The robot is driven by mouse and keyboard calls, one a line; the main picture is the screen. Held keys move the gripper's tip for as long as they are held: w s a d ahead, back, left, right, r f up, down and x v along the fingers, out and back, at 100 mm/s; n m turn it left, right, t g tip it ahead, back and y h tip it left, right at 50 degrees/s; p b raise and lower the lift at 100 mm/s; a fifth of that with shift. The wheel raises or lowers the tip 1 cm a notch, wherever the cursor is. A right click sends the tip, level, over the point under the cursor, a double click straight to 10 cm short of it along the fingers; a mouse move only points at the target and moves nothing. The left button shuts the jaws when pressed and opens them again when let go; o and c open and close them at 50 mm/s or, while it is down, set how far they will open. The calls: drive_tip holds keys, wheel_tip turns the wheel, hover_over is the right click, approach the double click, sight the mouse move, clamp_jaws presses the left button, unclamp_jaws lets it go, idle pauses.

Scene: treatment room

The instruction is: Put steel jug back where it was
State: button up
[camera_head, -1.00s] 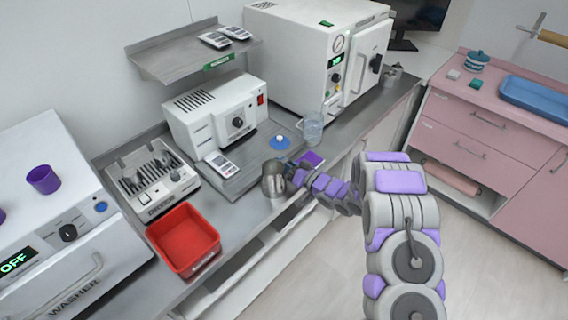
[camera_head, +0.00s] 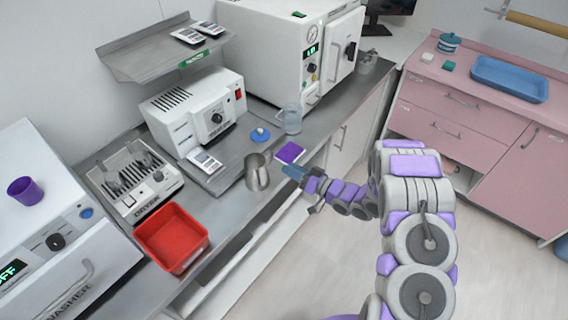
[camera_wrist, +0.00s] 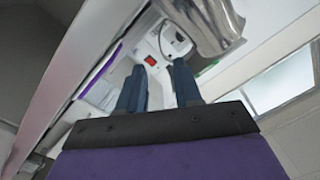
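The steel jug (camera_head: 257,172) stands upright on the steel counter (camera_head: 262,201), near its front edge and to the right of the red bin. In the wrist view the shiny jug (camera_wrist: 207,22) shows at the top, beyond the fingertips and cut off by the frame. My gripper (camera_head: 291,172) is just right of the jug, with a visible gap between them. In the wrist view the two dark blue fingers of my gripper (camera_wrist: 158,75) are apart with nothing between them.
A purple pad (camera_head: 289,152), a clear beaker (camera_head: 292,119) and a blue-knobbed item (camera_head: 260,135) are behind the jug and gripper. A red bin (camera_head: 172,238) and a rack unit (camera_head: 134,180) stand left. A white device (camera_head: 196,111) stands behind.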

drive_tip(key=shift+s+d, duration=0.2)
drive_tip(key=shift+d, duration=0.05)
drive_tip(key=w+d+r+h, duration=0.2)
drive_tip(key=w+d+h, duration=0.1)
drive_tip(key=d+h, duration=0.2)
drive_tip(key=w+d+r+h, duration=0.2)
drive_tip(key=d+r+h, duration=0.15)
drive_tip(key=d, duration=0.25)
drive_tip(key=s+d+r+m+g+h, duration=0.2)
drive_tip(key=s+d+r+m+h, duration=0.1)
drive_tip(key=s+d+r+h, duration=0.55)
drive_tip(key=s+a+r+g, duration=0.2)
drive_tip(key=s+a+g, duration=0.1)
drive_tip(key=s, duration=1)
drive_tip(key=s+a+r+m+g+y, duration=0.1)
drive_tip(key=s+a+r+g, duration=0.1)
drive_tip(key=s, duration=1.2)
drive_tip(key=s+a+r+g+y, duration=0.1)
drive_tip(key=s+a+r+g, duration=0.2)
drive_tip(key=s, duration=1)
drive_tip(key=shift+s+a+g, duration=0.2)
drive_tip(key=shift+a+g, duration=0.3)
drive_tip(key=shift+g, duration=0.5)
